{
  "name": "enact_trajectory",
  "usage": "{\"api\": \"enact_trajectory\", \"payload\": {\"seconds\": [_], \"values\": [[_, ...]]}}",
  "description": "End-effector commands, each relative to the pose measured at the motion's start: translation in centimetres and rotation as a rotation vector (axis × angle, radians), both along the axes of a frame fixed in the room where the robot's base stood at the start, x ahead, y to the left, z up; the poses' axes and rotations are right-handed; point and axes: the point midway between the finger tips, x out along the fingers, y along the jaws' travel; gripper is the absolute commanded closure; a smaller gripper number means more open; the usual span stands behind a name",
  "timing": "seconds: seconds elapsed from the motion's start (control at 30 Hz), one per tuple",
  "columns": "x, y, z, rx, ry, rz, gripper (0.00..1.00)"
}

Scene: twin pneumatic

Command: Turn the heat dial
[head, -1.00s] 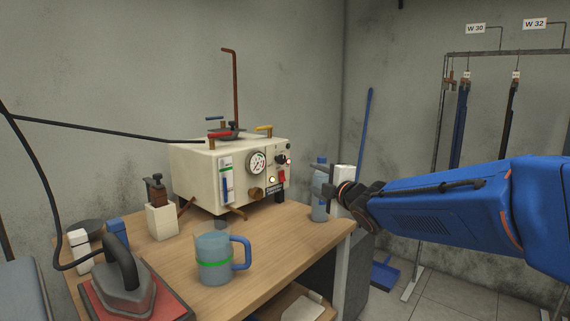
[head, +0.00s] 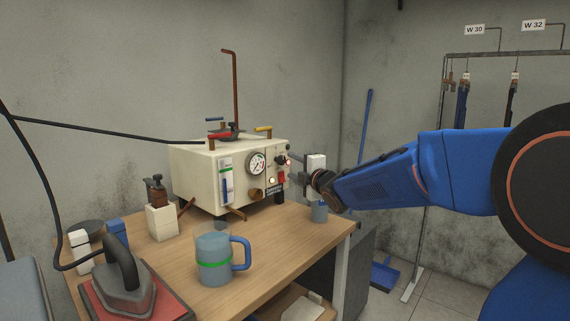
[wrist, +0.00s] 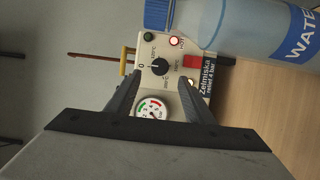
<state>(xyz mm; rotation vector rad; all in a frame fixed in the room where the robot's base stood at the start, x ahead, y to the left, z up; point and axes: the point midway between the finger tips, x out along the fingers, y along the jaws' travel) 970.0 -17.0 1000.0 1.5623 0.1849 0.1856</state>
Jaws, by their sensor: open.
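The heat dial is a black round knob with a white pointer mark on the front of a cream steam unit (head: 200,180). In the head view the dial (head: 281,160) is small, at the panel's upper right. In the wrist view the dial (wrist: 160,66) lies just beyond the fingertips, about centred between them, with temperature marks around it. My gripper (head: 297,172) is open and empty, a little to the right of the panel and apart from the dial. In the wrist view my gripper (wrist: 160,84) shows both dark fingers spread.
A water bottle (wrist: 235,25) with a blue cap is close above the fingers in the wrist view; in the head view my gripper partly hides the bottle (head: 319,212). A red switch (head: 281,177) and a gauge (head: 257,164) flank the dial. A jug (head: 213,260) and an iron (head: 125,285) stand in front.

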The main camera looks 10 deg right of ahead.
Motion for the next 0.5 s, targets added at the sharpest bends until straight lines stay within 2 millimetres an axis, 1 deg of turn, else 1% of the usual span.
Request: {"api": "enact_trajectory", "payload": {"seconds": [0.03, 0.2, 0.33, 0.5], "values": [[0.9, 0.2, -0.1, 0.001, 0.001, 0.001, 0.52], [3.4, 0.9, -0.1, 0.001, 0.001, 0.001, 0.52], [5.0, 1.2, -0.1, 0.000, 0.001, 0.000, 0.52], [6.3, 1.5, -0.1, 0.000, 0.001, 0.000, 0.52]]}}
